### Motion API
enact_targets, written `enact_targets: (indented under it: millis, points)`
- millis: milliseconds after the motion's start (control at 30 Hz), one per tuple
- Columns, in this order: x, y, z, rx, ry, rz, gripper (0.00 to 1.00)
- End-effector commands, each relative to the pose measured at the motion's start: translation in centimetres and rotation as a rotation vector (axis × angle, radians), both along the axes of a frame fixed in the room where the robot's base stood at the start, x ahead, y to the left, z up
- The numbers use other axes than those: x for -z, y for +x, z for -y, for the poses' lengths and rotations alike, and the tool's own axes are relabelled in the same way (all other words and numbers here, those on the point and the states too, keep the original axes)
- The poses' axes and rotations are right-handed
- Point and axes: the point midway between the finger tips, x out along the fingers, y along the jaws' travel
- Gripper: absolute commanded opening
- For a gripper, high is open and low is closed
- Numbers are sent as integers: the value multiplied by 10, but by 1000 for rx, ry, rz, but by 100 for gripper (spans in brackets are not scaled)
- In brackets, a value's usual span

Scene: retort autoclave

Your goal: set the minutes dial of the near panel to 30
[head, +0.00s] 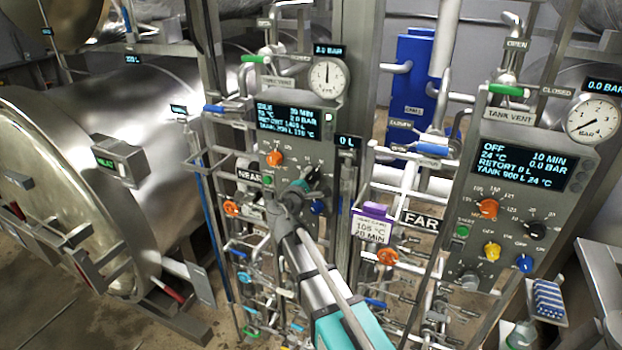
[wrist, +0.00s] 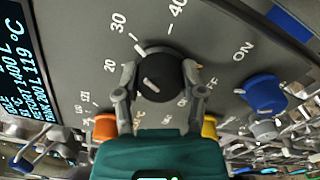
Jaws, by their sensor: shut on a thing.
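My gripper (wrist: 161,95) is shut on this dial, one finger at each side. In the head view my gripper (head: 296,192) reaches the panel and covers part of it. The near display (head: 290,118) appears to read 30 MIN.
An orange knob (wrist: 105,127), a yellow knob (wrist: 209,127) and a blue knob (wrist: 265,94) sit close around the dial. The far panel (head: 520,205) stands to the right, its display reading OFF and 10 MIN. Pipes and valves crowd the space below.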

Motion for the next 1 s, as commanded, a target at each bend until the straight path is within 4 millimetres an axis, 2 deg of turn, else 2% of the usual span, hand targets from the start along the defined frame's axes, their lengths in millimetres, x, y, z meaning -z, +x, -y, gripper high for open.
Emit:
enact_targets:
  millis: [200, 233, 400, 800, 1000]
  points:
    - [0, 0, 0, 0, 1, 0, 5]
    - [0, 0, 0, 0, 1, 0, 56]
    - [0, 0, 0, 0, 2, 1, 87]
    - [0, -1, -1, 0, 2, 1, 87]
    - [0, -8, -3, -1, 2, 1, 87]
